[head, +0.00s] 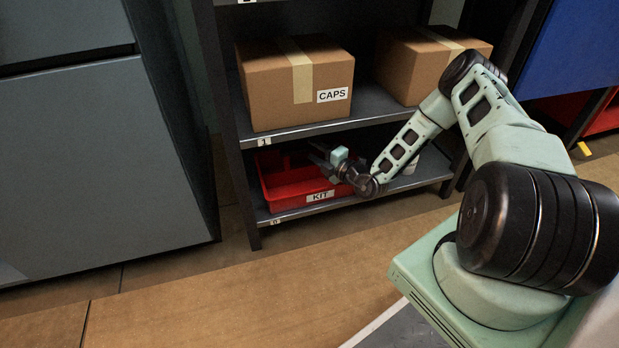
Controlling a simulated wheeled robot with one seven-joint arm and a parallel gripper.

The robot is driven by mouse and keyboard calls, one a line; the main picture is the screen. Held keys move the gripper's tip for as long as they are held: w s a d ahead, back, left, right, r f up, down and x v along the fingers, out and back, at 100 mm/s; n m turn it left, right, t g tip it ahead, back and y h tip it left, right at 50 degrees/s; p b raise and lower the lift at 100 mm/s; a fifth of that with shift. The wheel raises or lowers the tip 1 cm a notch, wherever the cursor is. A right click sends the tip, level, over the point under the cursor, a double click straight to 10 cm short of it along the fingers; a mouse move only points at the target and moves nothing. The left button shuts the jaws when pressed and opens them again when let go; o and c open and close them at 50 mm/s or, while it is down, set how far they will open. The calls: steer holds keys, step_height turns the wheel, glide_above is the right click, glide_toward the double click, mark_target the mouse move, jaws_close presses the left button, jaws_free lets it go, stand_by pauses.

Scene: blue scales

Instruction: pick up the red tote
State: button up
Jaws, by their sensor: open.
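The red tote (284,192) sits on the lowest shelf of the dark rack, toward its left side. It is an open-topped tray with a white KIT label on its front. My gripper (318,156) reaches in from the right and is open. In this view its fingers overlap the right part of the tote, near its top. My wrist covers the tote's right end. I cannot tell whether the fingers touch the tote.
The shelf above (300,132) holds a cardboard box labelled CAPS (270,92) and a second box (410,68). A rack post (240,170) stands left of the tote. A grey cabinet (90,170) is farther left. A white item (411,164) is on the lowest shelf. The floor in front is clear.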

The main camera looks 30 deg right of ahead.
steer(key=shift+b+x, duration=0.55)
steer(key=shift+x, duration=0.85)
jaws_close()
